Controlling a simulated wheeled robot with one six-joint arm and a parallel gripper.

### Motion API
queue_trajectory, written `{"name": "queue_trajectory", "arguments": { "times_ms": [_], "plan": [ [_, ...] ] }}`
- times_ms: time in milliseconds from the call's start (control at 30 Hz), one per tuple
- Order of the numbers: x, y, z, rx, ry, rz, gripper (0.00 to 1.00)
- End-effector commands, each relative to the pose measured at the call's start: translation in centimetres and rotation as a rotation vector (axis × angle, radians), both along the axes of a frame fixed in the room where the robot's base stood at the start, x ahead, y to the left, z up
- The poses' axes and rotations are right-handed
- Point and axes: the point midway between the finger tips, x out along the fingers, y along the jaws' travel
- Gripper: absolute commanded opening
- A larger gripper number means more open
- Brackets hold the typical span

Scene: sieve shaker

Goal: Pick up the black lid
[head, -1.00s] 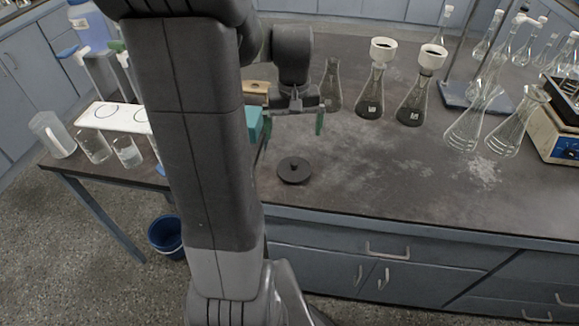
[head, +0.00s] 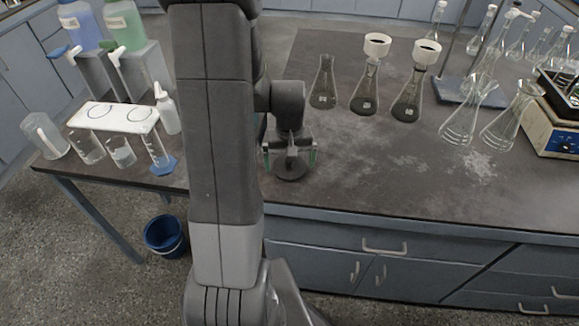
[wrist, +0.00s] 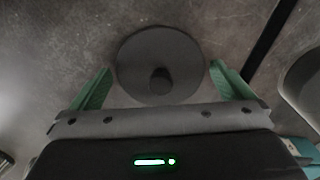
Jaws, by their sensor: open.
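The black lid (head: 291,172) is a flat dark disc with a small knob, lying on the dark bench top near its front edge. In the wrist view the lid (wrist: 158,52) lies flat with its knob toward the gripper, roughly centred between the fingers. My gripper (head: 290,160) is above the lid, partly covering it in the head view. Its two green fingers (wrist: 160,88) are apart, one to each side of the lid, with nothing between them held. I cannot tell the exact height of the fingertips over the bench.
Flasks, two with white funnels (head: 377,45), stand behind and to the right. Glassware and a white rack (head: 113,117) are at the left, with a squeeze bottle (head: 167,112). A blue bucket (head: 165,236) is on the floor. The bench right of the lid is mostly clear.

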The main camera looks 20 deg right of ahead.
Motion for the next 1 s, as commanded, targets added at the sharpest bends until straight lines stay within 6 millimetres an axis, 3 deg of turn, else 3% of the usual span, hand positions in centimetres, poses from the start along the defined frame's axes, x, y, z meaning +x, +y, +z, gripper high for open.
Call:
{"name": "queue_trajectory", "arguments": {
  "times_ms": [267,433,800,1000],
  "plan": [
    [0.0,0.0,-0.2,-0.001,-0.002,0.0,0.98],
    [0.0,0.0,-0.2,0.0,-0.001,0.0,0.66],
    [0.1,0.0,0.0,-0.001,-0.002,0.0,0.65],
    [0.1,0.0,2.6,-0.003,-0.006,0.0,0.65]
  ]
}}
